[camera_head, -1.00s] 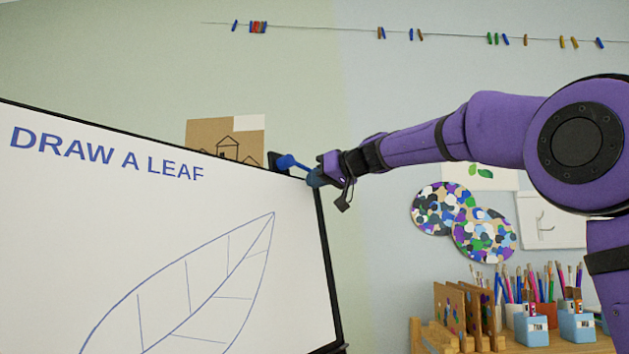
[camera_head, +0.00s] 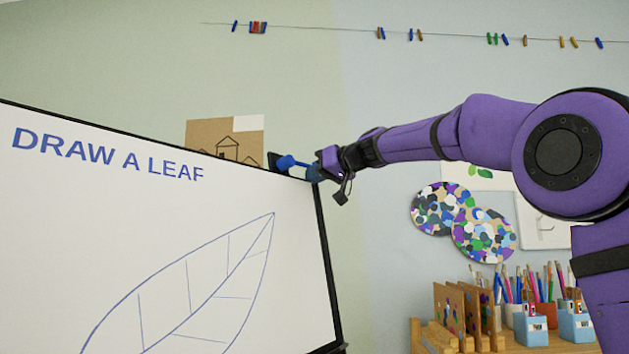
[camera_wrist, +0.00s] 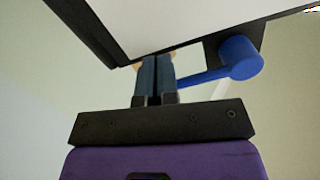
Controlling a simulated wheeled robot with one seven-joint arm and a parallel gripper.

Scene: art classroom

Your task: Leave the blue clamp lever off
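The blue clamp lever (camera_head: 287,162) is at the top right corner of the whiteboard (camera_head: 150,240), on a dark clamp block. In the wrist view its round blue knob (camera_wrist: 240,60) is right of my fingers, and its thin bar runs left to them. My gripper (camera_head: 314,174) is at the right of the lever, by the board's corner. In the wrist view my gripper's fingers (camera_wrist: 155,68) are together, with only a thin dark line between them. The bar's left end is hidden by the fingers, so I cannot tell whether they touch it.
The whiteboard's black frame is close to my fingers. A brown cardboard house picture (camera_head: 222,140) hangs on the wall behind. At the lower right, a wooden shelf (camera_head: 430,338) carries boards, blue pots and brushes. Paint palettes (camera_head: 483,235) hang above it.

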